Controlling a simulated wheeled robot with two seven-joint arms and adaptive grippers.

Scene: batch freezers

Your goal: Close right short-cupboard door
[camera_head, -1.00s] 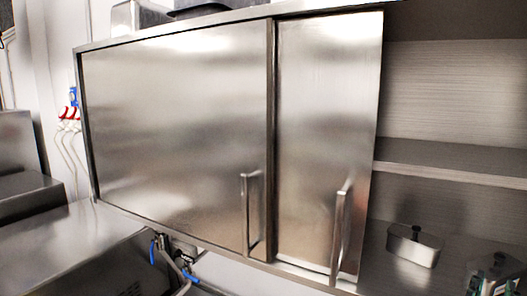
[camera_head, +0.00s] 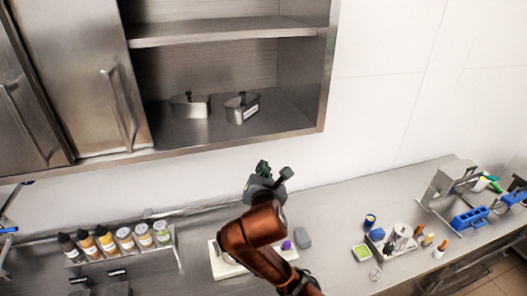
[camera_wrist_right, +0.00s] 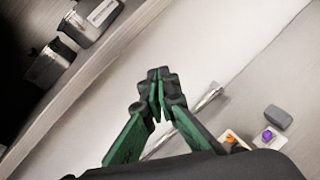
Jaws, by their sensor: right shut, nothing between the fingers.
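The right short-cupboard door (camera_head: 82,75) is a steel sliding panel with a vertical handle (camera_head: 119,110). It stands slid to the left in the head view, leaving the right part of the cupboard (camera_head: 219,62) open. My right gripper (camera_head: 272,172) is below the cupboard's bottom edge, to the right of the door and apart from its handle. In the right wrist view its dark green fingers (camera_wrist_right: 157,82) are together and empty. The door does not show in that view. My left gripper is not in view.
Two metal containers (camera_head: 190,105) (camera_head: 242,107) stand on the open cupboard's floor. The counter (camera_head: 335,210) below holds a rack of bottles (camera_head: 125,240), a white board (camera_head: 223,262), small tubs and a blue holder (camera_head: 470,219). The wall right of the cupboard is bare.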

